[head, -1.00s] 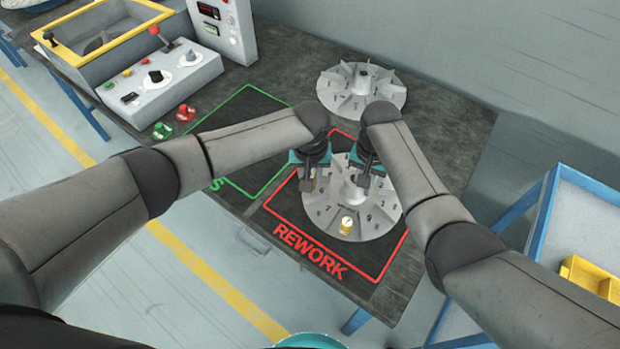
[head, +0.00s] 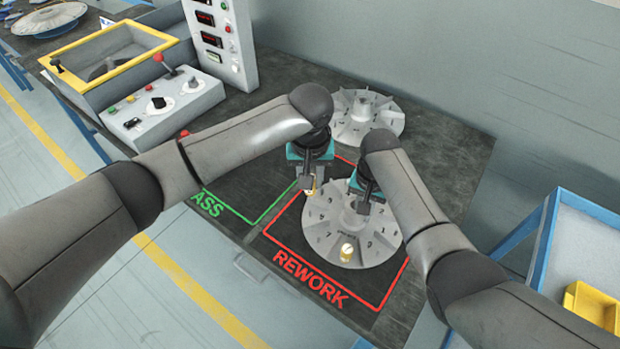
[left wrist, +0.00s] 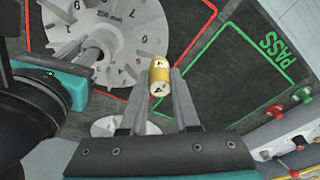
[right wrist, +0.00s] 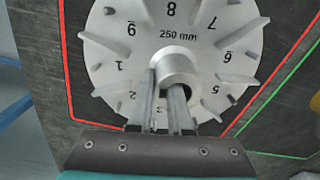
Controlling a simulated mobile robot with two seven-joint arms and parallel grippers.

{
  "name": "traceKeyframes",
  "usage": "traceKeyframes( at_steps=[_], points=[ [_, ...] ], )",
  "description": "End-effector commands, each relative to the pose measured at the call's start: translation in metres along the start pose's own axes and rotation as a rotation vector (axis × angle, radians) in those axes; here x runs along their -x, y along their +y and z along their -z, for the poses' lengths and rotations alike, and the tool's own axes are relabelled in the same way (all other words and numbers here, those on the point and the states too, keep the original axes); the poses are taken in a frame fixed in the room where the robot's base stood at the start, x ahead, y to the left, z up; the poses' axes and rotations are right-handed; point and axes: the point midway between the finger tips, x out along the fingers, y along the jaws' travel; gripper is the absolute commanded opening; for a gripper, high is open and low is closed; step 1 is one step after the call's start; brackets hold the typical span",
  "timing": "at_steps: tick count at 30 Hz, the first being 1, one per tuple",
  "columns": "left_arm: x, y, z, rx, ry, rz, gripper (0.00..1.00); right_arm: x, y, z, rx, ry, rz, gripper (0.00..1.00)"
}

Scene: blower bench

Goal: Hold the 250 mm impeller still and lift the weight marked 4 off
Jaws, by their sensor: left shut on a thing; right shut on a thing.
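The 250 mm impeller (head: 325,243) is a pale grey bladed disc lying inside the red REWORK outline. Its size and numbers show in the right wrist view (right wrist: 120,50). My right gripper (head: 362,203) is shut on its central hub (right wrist: 178,68). My left gripper (head: 309,187) is shut on a small brass weight (left wrist: 159,78), held up beside the impeller's left rim, apart from it. The weight's pale end bears a dark mark that looks like a 4.
A second impeller (head: 362,118) lies behind on the bench. The green PASS area (head: 235,190) to the left is empty. A control box (head: 165,105) and yellow-framed bin (head: 110,55) stand farther left. A blue-framed cart (head: 590,240) with a yellow bin is at right.

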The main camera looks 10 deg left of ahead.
Motion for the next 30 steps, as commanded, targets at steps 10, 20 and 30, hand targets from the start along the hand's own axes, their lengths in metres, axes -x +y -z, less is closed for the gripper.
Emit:
traceKeyframes(
  at_steps=[10,20,30],
  points=[
    [0.017,0.000,0.003,0.000,0.002,-0.001,0.00,-0.005,0.004,-0.004,-0.001,-0.011,-0.009,0.00],
    [0.034,0.001,0.005,0.000,0.001,-0.002,0.00,-0.005,0.004,-0.004,-0.001,-0.011,-0.009,0.00],
    [0.043,0.000,0.007,0.000,0.000,-0.001,0.00,-0.005,0.004,-0.004,-0.001,-0.011,-0.009,0.00]
  ],
)
